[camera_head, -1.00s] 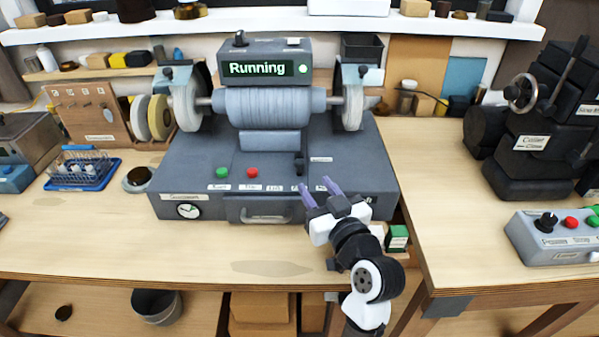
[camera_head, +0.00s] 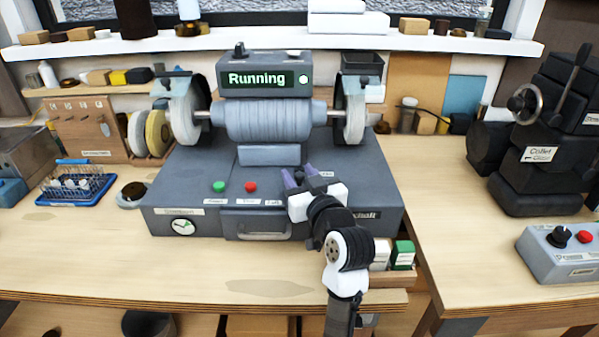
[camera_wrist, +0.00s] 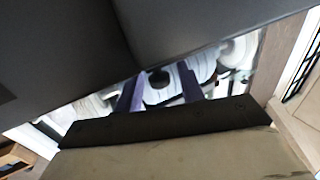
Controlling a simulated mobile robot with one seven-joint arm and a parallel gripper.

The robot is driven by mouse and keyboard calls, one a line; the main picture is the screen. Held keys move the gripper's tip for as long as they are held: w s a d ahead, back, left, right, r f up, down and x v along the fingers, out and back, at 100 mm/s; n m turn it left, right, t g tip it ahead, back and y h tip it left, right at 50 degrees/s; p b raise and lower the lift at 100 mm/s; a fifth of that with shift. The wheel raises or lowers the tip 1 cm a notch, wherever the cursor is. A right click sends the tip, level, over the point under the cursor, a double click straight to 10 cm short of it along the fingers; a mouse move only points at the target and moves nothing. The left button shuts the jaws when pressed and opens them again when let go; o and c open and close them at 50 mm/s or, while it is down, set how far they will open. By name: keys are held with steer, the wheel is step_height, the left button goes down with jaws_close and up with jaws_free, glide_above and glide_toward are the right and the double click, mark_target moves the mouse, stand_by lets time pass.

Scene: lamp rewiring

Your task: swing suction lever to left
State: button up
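The grey bench grinder (camera_head: 180,165) stands on the table, its display reading "Running". The suction lever (camera_head: 299,172) is a small black knob on the right part of its sloping front panel, partly hidden by my gripper. My gripper (camera_head: 300,178) is at the panel with its two purple fingers apart, one to each side of the lever in the picture. In the wrist view the fingers (camera_wrist: 160,92) stand apart with a round black knob (camera_wrist: 158,84) between them. I cannot tell whether either finger touches it.
A green button (camera_head: 218,187) and a red button (camera_head: 251,187) sit left of my gripper on the panel. Grinding wheels (camera_head: 186,112) are on both ends above. Small boxes (camera_head: 403,255) stand at the right front corner. The table front is clear.

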steer(key=shift+w+a, duration=0.15)
steer(key=shift+w, duration=0.05)
jaws_close()
